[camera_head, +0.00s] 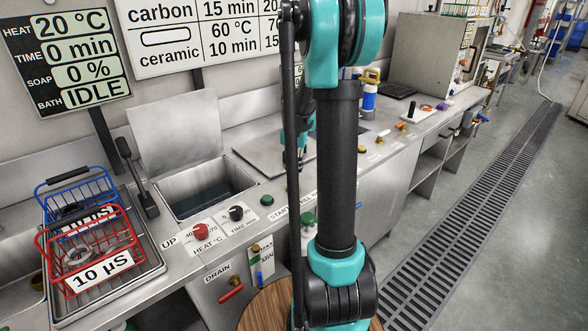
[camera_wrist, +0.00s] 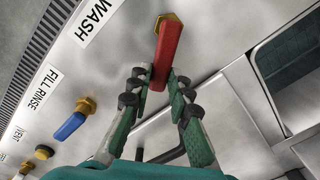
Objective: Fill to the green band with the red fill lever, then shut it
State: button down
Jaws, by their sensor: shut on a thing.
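The red fill lever (camera_wrist: 167,50) hangs from a brass fitting in the wrist view, beside a label reading WASH. My gripper (camera_wrist: 160,82) is shut on its free end, with one green-padded finger on each side. In the head view my arm hides the lever and most of the gripper. The steel bath (camera_head: 192,187) holds dark liquid below its rim. A small level gauge (camera_head: 262,256) with a MAX mark and a green patch is on the front panel; its exact level is too small to read.
A red drain lever (camera_head: 231,291) sits low on the front. A blue lever (camera_wrist: 70,127) labelled FILL RINSE is near the red one. Red and blue wire baskets (camera_head: 88,260) stand on a tray at left. The display (camera_head: 69,60) reads 20 °C and IDLE.

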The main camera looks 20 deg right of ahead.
dwell(0.4)
jog(key=m, duration=0.1)
jog(key=s+d+m, duration=0.1)
jog(key=m, duration=0.1)
jog(key=shift+d+m, duration=0.1)
jog(key=shift+m, duration=0.2)
jog(key=shift+s+d+m, duration=0.2)
jog(key=shift+s+m, duration=0.15)
jog(key=shift+m, duration=0.5)
jog(key=shift+s+d+m, duration=0.15)
jog(key=shift+s+m, duration=0.15)
jog(key=shift+m, duration=0.55)
jog(key=c, duration=1.4)
grip_release()
notch_tip(320, 180, up, 12)
